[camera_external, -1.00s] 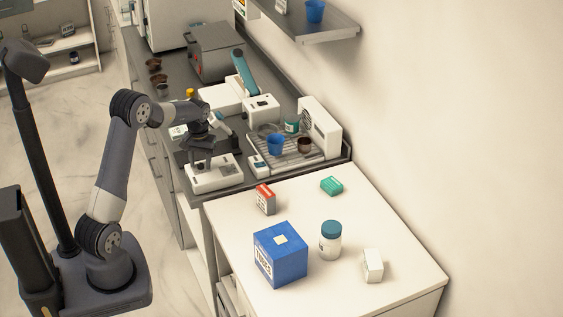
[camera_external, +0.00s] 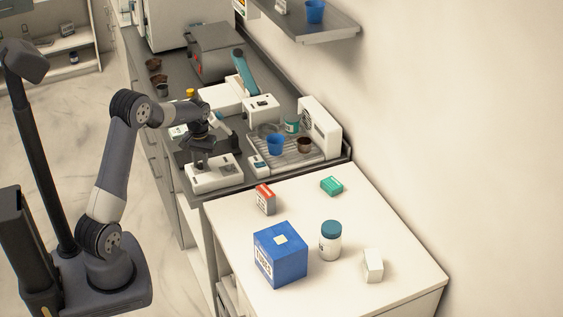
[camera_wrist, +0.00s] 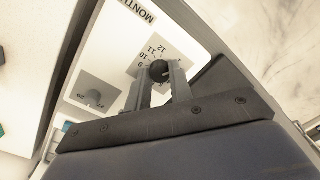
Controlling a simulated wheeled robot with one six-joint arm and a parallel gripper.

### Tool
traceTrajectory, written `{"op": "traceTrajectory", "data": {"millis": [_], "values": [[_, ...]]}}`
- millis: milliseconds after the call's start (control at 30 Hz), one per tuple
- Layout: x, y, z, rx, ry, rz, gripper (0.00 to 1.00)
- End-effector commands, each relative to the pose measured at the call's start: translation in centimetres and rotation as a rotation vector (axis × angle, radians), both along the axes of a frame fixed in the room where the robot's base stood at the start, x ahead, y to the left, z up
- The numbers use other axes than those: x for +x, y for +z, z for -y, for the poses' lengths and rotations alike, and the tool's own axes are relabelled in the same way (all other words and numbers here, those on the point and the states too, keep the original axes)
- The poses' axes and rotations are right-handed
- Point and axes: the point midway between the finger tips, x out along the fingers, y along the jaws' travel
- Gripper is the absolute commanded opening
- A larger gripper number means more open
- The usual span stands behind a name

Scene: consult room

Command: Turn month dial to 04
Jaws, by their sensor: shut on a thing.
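The month dial (camera_wrist: 159,70) is a small dark round knob on a white panel, under the printed word MONTH. The numbers 9, 10, 11 and 12 show around its upper left side; the other numbers and any pointer mark are hidden by my fingers or too unclear to read. My gripper (camera_wrist: 161,78) has its two grey fingers closed on the dial from both sides. In the external view my gripper (camera_external: 199,160) points down onto the white dial device (camera_external: 215,178), and the dial itself is hidden there.
A grey drip tray with a blue cup (camera_external: 275,145) stands right of the device. A white table (camera_external: 345,210) in front holds a blue box (camera_external: 280,254) and smaller containers.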

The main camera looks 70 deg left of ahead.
Motion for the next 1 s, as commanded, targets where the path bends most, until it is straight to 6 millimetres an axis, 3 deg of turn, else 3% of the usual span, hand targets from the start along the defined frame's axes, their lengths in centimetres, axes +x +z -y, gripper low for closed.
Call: {"op": "traceTrajectory", "data": {"millis": [367, 1000], "values": [[0.01, 0.04, -0.02, 0.001, -0.222, 0.001, 0.0], [-0.07, 0.07, 0.0, 0.002, -0.828, 0.001, 0.0]]}}
